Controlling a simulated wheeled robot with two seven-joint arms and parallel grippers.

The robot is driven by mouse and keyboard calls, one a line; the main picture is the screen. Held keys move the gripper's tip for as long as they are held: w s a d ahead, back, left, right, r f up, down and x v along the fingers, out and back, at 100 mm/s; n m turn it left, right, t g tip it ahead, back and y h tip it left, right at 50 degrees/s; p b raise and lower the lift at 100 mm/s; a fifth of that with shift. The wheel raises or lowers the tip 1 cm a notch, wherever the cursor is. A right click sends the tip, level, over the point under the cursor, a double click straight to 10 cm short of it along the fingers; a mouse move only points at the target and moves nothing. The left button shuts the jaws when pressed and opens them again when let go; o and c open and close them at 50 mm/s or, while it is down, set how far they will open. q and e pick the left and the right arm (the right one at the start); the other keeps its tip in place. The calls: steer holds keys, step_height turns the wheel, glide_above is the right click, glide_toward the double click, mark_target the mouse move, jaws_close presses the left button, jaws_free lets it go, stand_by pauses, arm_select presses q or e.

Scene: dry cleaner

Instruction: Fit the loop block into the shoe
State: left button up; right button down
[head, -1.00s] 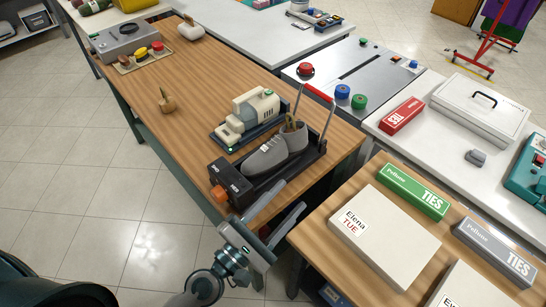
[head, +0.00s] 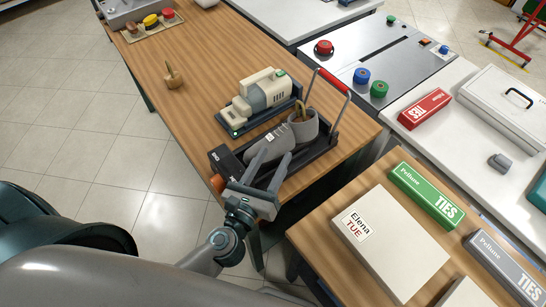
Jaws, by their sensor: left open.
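The grey shoe (head: 264,147) lies in a black tray-like stand (head: 318,153) with a red-handled bar near the front edge of the wooden table. A brown loop-shaped piece (head: 302,110) shows at the shoe's opening. I cannot tell how deep it sits. A small wooden block with an upright top (head: 173,77) stands alone on the table, farther left. My left gripper (head: 277,154) is open. Its two fingers reach over the shoe's toe end and partly hide it, and I cannot tell whether they touch. My right gripper is not in view.
A cream machine (head: 259,96) stands on a dark base behind the shoe. A black box with an orange knob (head: 221,161) sits at the stand's left end. The wooden table (head: 195,50) is bare around the wooden block. Boxes of ties and a white box (head: 400,255) cover the right table.

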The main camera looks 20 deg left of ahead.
arm_select(q)
steer(key=shift+w, duration=0.1)
steer(key=p, duration=0.5)
glide_toward(298, 113)
steer(key=w+r, duration=0.1)
steer(key=w, duration=0.1)
steer(key=w+d+r, duration=0.1)
steer(key=w+r, duration=0.1)
steer(key=w, duration=0.1)
steer(key=shift+w+d+r, duration=0.15)
steer(key=shift+w+r, duration=0.1)
steer(key=shift+w, duration=0.05)
steer(key=shift+w+d, duration=0.1)
steer(key=shift+w, duration=0.6)
steer(key=shift+f, duration=0.1)
jaws_close()
